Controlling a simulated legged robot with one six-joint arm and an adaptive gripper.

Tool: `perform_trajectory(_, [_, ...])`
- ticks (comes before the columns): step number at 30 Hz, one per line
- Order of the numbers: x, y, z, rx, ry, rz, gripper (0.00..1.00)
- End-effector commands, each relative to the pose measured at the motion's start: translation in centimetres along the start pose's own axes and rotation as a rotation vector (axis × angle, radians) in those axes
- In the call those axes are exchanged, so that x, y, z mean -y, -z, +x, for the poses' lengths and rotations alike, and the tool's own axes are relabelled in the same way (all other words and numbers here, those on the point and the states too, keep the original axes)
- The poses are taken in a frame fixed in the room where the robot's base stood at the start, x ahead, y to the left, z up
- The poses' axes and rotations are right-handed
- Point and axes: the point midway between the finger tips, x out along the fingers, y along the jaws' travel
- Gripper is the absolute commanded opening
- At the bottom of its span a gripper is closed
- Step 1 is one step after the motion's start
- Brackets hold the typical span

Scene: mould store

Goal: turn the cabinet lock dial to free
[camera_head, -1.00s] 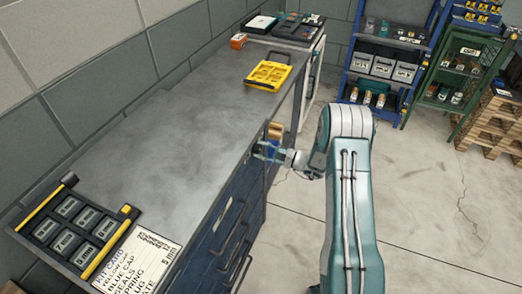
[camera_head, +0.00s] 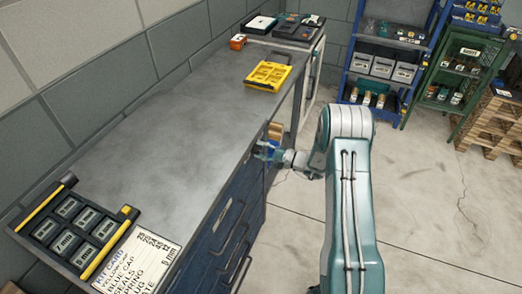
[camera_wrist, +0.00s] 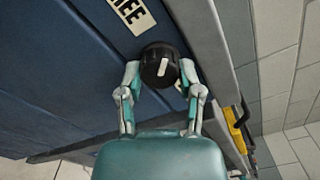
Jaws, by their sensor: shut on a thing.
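The lock dial (camera_wrist: 158,64) is a round black knob with a white pointer mark, on the blue front of the cabinet (camera_wrist: 70,70). In the wrist view my gripper (camera_wrist: 160,72) has one finger on each side of the dial and is shut on it. A white label (camera_wrist: 132,14) with dark letters, cut off by the frame edge, sits beside the dial. In the head view my gripper (camera_head: 268,151) is at the cabinet's front, just below the worktop edge. The dial is not clearly visible there.
A blue shelf rack (camera_head: 390,65) and a green cabinet (camera_head: 455,75) stand at the back right. The floor right of my arm is clear.

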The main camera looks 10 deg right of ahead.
Motion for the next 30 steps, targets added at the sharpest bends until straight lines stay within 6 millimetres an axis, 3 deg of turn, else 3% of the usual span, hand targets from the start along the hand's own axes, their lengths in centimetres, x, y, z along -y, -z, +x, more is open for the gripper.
perform_trajectory(1, [-0.3, 0.0, 0.0, -0.001, -0.005, 0.002, 0.00])
perform_trajectory(2, [-0.3, 0.0, 0.0, -0.001, -0.005, 0.002, 0.60])
perform_trajectory(3, [-0.3, 0.0, 0.0, -0.001, -0.005, 0.002, 0.78])
perform_trajectory(4, [-0.2, 0.0, 0.0, -0.001, -0.005, 0.002, 0.81])
perform_trajectory(17, [-0.1, 0.0, -0.4, -0.001, -0.001, 0.001, 0.81])
perform_trajectory(20, [0.0, 0.0, -1.5, -0.003, 0.000, 0.002, 0.81])
perform_trajectory(30, [-0.1, 0.1, -8.6, -0.004, 0.000, 0.002, 0.81])
